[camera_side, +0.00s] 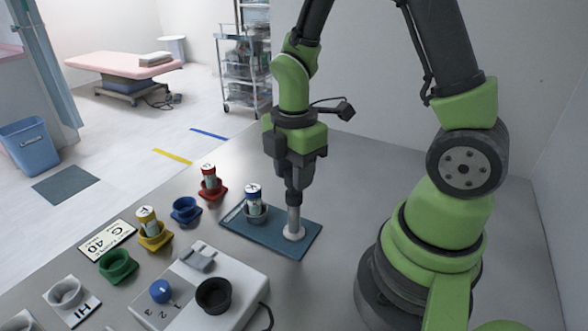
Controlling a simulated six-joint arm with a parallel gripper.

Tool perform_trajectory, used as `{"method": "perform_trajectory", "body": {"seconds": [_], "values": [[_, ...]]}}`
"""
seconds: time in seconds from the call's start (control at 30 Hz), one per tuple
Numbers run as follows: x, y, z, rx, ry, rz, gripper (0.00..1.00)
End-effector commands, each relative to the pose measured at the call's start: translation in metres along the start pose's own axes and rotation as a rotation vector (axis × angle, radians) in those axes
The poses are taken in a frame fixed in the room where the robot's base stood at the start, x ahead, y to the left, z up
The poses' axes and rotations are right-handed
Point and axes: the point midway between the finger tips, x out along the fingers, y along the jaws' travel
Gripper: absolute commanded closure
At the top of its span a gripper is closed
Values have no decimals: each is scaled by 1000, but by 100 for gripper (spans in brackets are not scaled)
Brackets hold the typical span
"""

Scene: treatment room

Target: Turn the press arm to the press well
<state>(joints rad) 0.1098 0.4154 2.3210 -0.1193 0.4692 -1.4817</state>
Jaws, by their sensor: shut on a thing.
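My gripper (293,197) points straight down and is shut on the top of an upright pale grey post (294,220). The post stands on a round white foot on the blue base plate (275,240). Left of the post on the same plate is a grey cup (256,214), which looks like the press well. I cannot make out a separate press arm; the jaws hide the post's top.
In front is a white box with a blue knob (161,291), a black round well (214,295) and a grey block (198,257). To the left are red (212,190), blue (186,210), yellow (155,240) and green (117,265) cups; red and yellow hold vials. The table behind the plate is clear.

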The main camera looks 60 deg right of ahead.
Motion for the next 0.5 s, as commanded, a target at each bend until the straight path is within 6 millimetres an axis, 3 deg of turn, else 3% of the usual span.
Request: {"method": "perform_trajectory", "body": {"seconds": [0.5], "values": [[0,0,0,-489,0,1,100]]}}
